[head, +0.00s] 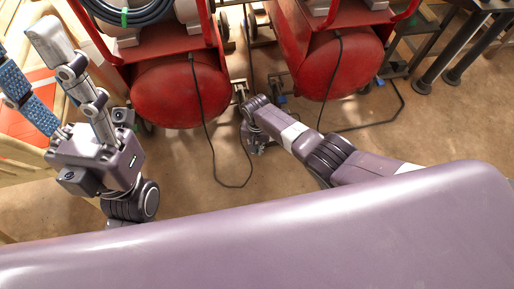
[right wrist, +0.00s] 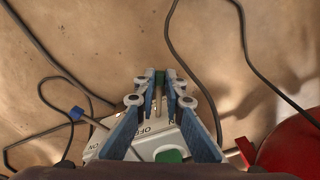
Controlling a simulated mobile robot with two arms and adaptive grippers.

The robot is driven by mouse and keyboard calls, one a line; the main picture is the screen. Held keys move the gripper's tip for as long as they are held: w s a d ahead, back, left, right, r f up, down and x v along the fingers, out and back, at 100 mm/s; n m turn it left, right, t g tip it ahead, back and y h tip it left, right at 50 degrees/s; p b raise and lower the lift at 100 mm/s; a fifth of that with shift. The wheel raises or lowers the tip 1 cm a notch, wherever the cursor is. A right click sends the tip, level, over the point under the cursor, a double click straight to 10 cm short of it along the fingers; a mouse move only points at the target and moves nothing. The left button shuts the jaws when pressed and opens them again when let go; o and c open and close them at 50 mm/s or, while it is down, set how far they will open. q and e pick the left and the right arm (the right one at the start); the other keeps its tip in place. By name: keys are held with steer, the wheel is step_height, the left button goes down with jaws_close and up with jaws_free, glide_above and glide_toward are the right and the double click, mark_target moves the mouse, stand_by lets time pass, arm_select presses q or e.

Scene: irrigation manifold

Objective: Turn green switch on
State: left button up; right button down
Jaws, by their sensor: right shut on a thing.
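The green switch shows in the right wrist view as a thin metal lever with a dark green tip (right wrist: 160,77). My right gripper (right wrist: 161,88) is shut on it, with its blue pads on both sides of the lever near the tip. The light grey switch panel (right wrist: 192,151) below carries "OFF" and "ON" lettering and a green patch (right wrist: 170,156), partly hidden by the fingers. Which label the lever points to I cannot tell. My left gripper (head: 48,75) is open and empty.
A blue-tipped lever (right wrist: 76,113) leans out left of the panel. Black cables lie on the brown floor (right wrist: 130,40). A wooden frame is at the far left.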

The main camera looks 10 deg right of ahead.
steer(key=c, duration=2)
jaws_free()
steer(key=shift+r, duration=0.1)
step_height(320, 180, up, 12)
steer(key=shift+f, duration=0.1)
